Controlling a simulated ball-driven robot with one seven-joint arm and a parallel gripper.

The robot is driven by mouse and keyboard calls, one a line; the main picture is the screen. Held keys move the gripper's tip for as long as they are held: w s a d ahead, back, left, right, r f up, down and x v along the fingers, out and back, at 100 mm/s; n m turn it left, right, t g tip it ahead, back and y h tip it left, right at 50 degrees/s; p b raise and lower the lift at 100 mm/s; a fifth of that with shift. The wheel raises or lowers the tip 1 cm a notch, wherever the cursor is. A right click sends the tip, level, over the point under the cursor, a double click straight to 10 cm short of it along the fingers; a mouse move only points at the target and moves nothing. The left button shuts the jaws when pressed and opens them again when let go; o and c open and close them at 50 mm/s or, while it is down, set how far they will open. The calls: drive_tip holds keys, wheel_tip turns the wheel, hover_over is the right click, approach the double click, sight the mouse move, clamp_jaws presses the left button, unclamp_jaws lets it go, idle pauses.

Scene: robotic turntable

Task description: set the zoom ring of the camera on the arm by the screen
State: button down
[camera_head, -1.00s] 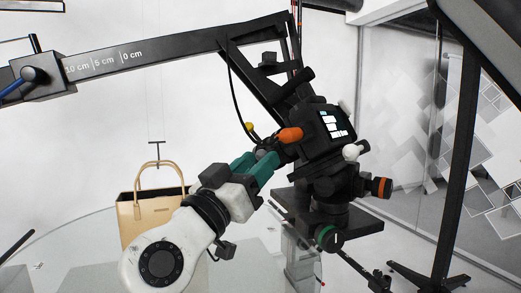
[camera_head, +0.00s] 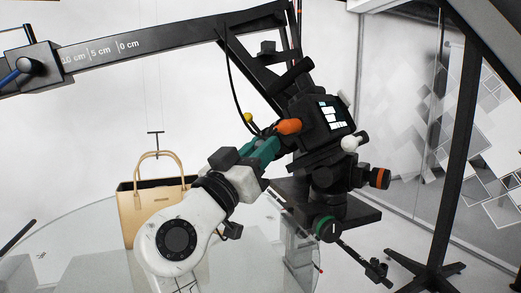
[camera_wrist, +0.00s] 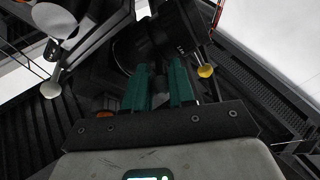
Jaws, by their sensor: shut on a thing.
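The black camera (camera_head: 318,118) with a lit screen (camera_head: 334,116) sits on a mount on the arm, right of centre in the head view. Its black lens (camera_wrist: 160,38), with white marks, shows at the top of the wrist view. My gripper (camera_head: 272,143) reaches the lens side of the camera from the lower left. Its two teal fingers, also in the wrist view (camera_wrist: 160,72), are shut on the lens's ring. The ring is mostly hidden by the fingers, and its exact setting cannot be read. A yellow knob (camera_wrist: 205,71) stands close right of the fingers.
An orange knob (camera_head: 289,126) and a white knob (camera_head: 351,143) stick out near the camera. A tan handbag (camera_head: 150,198) stands on the round glass turntable (camera_head: 85,235) at the left. A black stand post (camera_head: 456,150) rises at the right.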

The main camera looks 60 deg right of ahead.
idle(0.4)
drive_tip(key=shift+w+r+m+g+y+b, duration=0.35)
drive_tip(key=shift+r+m+g+y+b, duration=0.2)
drive_tip(key=shift+g+y, duration=0.3)
drive_tip(key=c, duration=1.1)
unclamp_jaws()
drive_tip(key=shift+o, duration=0.2)
drive_tip(key=b+v, duration=0.3)
drive_tip(key=v, duration=0.8)
